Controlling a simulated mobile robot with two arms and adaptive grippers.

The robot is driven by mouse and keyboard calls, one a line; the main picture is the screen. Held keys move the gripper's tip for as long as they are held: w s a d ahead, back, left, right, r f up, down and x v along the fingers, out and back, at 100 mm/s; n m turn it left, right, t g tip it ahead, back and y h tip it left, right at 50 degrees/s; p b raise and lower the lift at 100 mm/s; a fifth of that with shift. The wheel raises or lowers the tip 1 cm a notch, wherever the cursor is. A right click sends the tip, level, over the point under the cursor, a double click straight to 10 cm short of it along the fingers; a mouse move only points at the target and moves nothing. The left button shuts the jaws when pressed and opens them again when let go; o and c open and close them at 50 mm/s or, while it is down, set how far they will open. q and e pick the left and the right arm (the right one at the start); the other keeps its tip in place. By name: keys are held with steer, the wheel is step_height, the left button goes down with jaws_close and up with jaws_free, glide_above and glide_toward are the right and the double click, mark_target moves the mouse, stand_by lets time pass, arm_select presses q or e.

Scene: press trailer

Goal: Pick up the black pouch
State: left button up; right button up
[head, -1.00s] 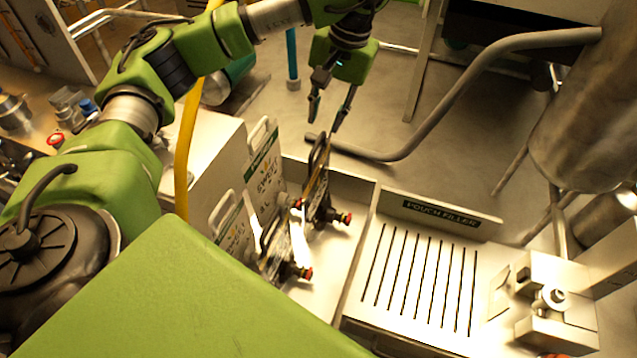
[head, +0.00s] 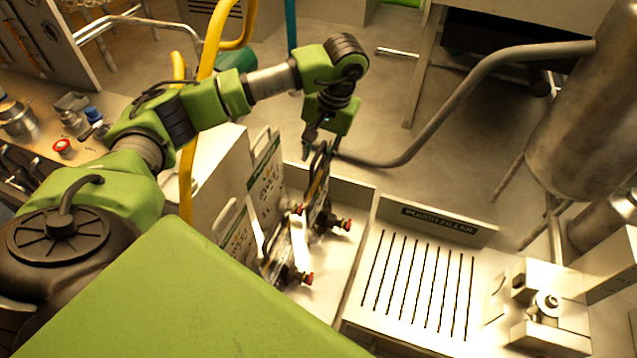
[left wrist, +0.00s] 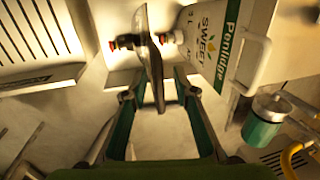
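My right gripper is not in view.
White pouches with printed labels (head: 266,185) stand close left of the dark ones. A slotted plate marked "Pouch Filler" (head: 420,280) is at the right. A bent grey pipe (head: 440,110) runs behind the tray. A yellow hose (head: 187,170) passes beside my left arm.

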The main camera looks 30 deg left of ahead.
arm_select(q)
jaws_close()
